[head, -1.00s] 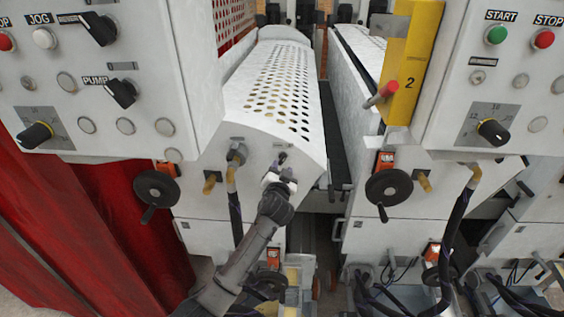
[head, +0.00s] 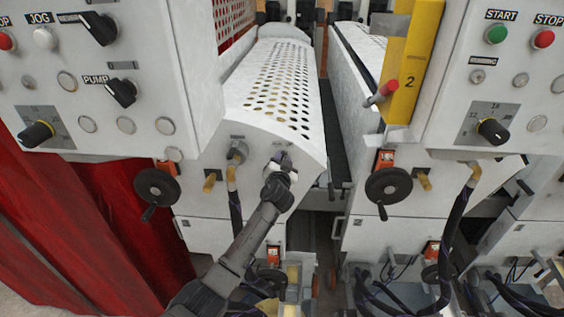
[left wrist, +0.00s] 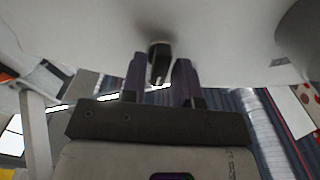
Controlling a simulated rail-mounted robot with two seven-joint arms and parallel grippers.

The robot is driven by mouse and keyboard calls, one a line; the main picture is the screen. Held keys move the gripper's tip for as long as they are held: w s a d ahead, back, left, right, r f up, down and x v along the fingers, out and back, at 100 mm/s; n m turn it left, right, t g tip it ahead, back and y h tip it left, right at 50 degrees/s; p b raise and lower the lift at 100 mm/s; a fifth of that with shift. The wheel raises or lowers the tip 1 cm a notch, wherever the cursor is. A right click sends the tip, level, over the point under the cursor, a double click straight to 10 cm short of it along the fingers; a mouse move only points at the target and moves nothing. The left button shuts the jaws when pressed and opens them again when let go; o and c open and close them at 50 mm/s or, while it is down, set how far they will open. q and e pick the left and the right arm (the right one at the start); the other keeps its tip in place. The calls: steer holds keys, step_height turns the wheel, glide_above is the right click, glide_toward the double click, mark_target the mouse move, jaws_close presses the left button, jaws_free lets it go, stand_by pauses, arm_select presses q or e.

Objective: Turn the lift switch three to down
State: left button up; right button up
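The switch (left wrist: 158,62) is a small black knob on the pale machine panel, in the upper middle of the left wrist view. My left gripper (left wrist: 159,80) is open, with one dark finger on each side of the knob and a gap showing on both sides. In the head view my left gripper (head: 283,159) is at the white end panel below the perforated cover, and it hides the knob there. I cannot tell the knob's exact setting. My right gripper is not in view.
Black handwheels (head: 157,187) (head: 388,194) stand on both sides. Control panels (head: 100,75) (head: 497,75) overhang left and right. A dark gap lies between the machine units.

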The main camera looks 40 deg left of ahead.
arm_select(q)
jaws_close()
